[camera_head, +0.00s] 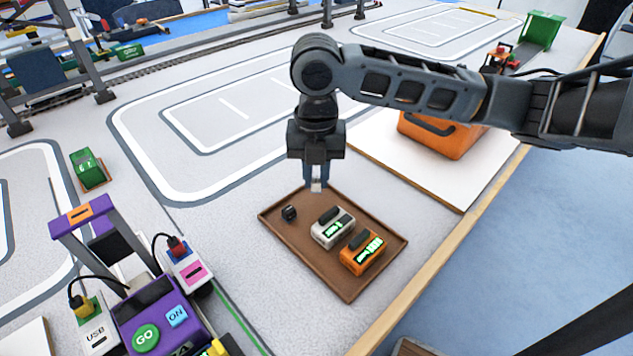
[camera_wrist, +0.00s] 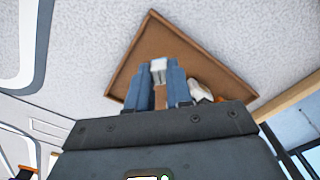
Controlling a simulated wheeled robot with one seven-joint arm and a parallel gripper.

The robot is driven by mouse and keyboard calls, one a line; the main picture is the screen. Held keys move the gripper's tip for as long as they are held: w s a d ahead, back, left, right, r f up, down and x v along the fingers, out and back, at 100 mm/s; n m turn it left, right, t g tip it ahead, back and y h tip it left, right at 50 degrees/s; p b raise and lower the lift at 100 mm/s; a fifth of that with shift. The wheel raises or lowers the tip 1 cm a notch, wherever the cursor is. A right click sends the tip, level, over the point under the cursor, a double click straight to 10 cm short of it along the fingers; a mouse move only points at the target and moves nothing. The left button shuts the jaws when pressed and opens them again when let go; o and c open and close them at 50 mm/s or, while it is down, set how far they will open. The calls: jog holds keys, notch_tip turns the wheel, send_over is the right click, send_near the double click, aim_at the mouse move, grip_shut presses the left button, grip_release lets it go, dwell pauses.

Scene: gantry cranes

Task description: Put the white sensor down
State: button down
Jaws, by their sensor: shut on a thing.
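My gripper (camera_head: 316,182) points down over the far corner of the brown tray (camera_head: 345,288). It is shut on a small white piece, which appears to be the white sensor (camera_head: 316,187). Only the tip of the sensor shows below the fingers. In the wrist view the sensor (camera_wrist: 159,66) sits between the blue fingers of my gripper (camera_wrist: 158,82), with the tray (camera_wrist: 165,35) behind it. I cannot tell whether the sensor touches the tray or hangs just above it.
The tray holds a small black piece (camera_head: 289,213), a white device (camera_head: 331,231) and an orange device (camera_head: 362,252). The tray's left and far parts are mostly bare. An orange case (camera_head: 440,135) stands on a white board behind right. A purple machine (camera_head: 150,315) stands front left.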

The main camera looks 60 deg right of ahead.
aim_at(318, 179)
jog(key=shift+f, duration=1.2)
jog(key=shift+f, duration=0.15)
jog(key=c, duration=1)
grip_release()
notch_tip(318, 179, up, 12)
jog(key=shift+r+p, duration=0.2)
jog(key=shift+p, duration=0.4)
jog(key=shift+s, duration=0.15)
